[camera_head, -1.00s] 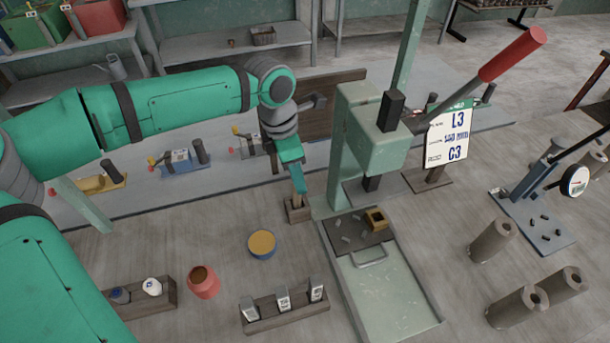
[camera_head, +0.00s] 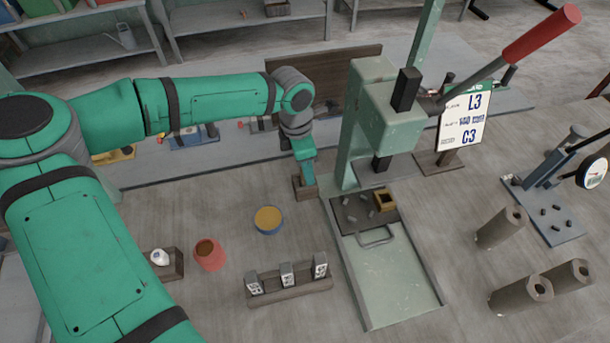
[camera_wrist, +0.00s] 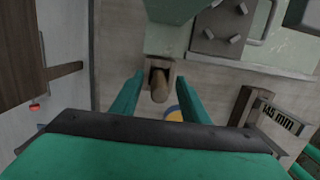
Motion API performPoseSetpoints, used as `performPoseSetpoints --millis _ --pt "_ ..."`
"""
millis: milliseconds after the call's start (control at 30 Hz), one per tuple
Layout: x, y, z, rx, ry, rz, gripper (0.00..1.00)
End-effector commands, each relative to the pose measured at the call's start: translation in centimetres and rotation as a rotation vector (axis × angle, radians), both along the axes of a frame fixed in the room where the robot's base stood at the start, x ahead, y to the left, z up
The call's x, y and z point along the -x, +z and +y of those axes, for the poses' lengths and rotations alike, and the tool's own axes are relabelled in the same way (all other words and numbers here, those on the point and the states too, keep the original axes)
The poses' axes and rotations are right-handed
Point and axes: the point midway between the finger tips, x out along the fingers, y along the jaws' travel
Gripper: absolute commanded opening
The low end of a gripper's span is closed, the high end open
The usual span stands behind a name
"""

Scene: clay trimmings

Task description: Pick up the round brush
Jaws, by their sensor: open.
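A dark wooden block (camera_head: 304,188) stands on the table at the foot of the green press. In the wrist view a brown rounded piece, which looks like the round brush (camera_wrist: 160,85), stands upright in this block. My gripper (camera_wrist: 160,80) is open, with one finger on each side of the brown piece and a gap to both. In the head view my gripper (camera_head: 307,178) points down at the block, and its fingers hide the brush there. I cannot tell how deep the fingers reach along it.
The press (camera_head: 392,112) stands close on the right. A yellow-topped blue tin (camera_head: 268,220), a red pot (camera_head: 209,255) and a wooden rack (camera_head: 290,291) with labelled blocks stand in front. A dark board (camera_head: 335,75) stands behind.

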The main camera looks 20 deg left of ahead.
Motion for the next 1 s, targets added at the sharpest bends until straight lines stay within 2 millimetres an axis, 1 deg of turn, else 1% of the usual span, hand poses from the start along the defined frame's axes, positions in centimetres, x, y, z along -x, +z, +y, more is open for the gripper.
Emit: performPoseSetpoints --millis 33,100,333,367,400,467,500,833,1000 --pt "-0.1 -0.7 -0.1 0.001 0.0 0.001 0.41" --pt "-0.1 -1.3 -0.2 0.001 0.0 0.001 0.41" --pt "-0.1 -1.5 -0.2 -0.001 0.0 -0.001 0.41" --pt "-0.1 -1.4 -0.2 -0.001 0.0 -0.001 0.34" --pt "-0.1 -1.4 -0.2 -0.001 0.0 -0.001 0.24" --pt "-0.1 -1.4 -0.1 -0.001 0.0 -0.001 0.1" --pt "-0.1 -1.4 -0.1 -0.001 0.0 -0.001 0.01" --pt "-0.1 -1.3 -0.1 -0.001 0.0 -0.001 0.0" --pt "-0.1 -0.4 -0.1 -0.002 0.0 -0.002 0.0"
